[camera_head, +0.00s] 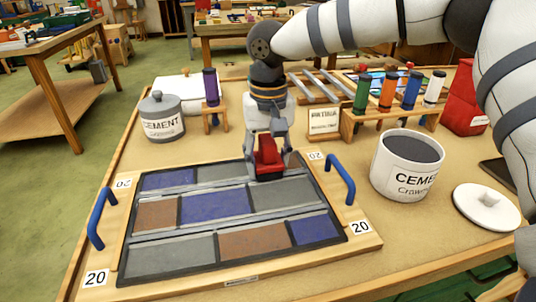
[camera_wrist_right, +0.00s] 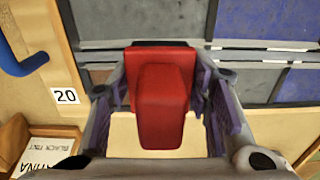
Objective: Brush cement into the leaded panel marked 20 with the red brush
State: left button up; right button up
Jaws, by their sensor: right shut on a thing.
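The leaded panel (camera_head: 215,204) lies flat in a wooden frame with blue handles and several "20" labels. Its panes are grey, blue and brown, with dark lead between them. My right gripper (camera_head: 268,148) is shut on the red brush (camera_head: 267,161), upright over the panel's far right part. In the right wrist view the red brush (camera_wrist_right: 162,95) sits between the fingers, over the panel's edge. I cannot tell whether its bristles touch the panel. The open white cement pot (camera_head: 403,167) holds grey cement, right of the panel. My left gripper is not in view.
A lidded cement pot (camera_head: 162,117) stands at back left, near a purple brush (camera_head: 211,87) in a stand. A wooden rack (camera_head: 388,115) holds several coloured brushes. A small sign (camera_head: 323,121) stands behind the panel. A white lid (camera_head: 487,207) lies right of the open pot.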

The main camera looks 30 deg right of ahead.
aim_at(267, 139)
jog(key=shift+r, duration=2.95)
jog(key=shift+w, duration=0.1)
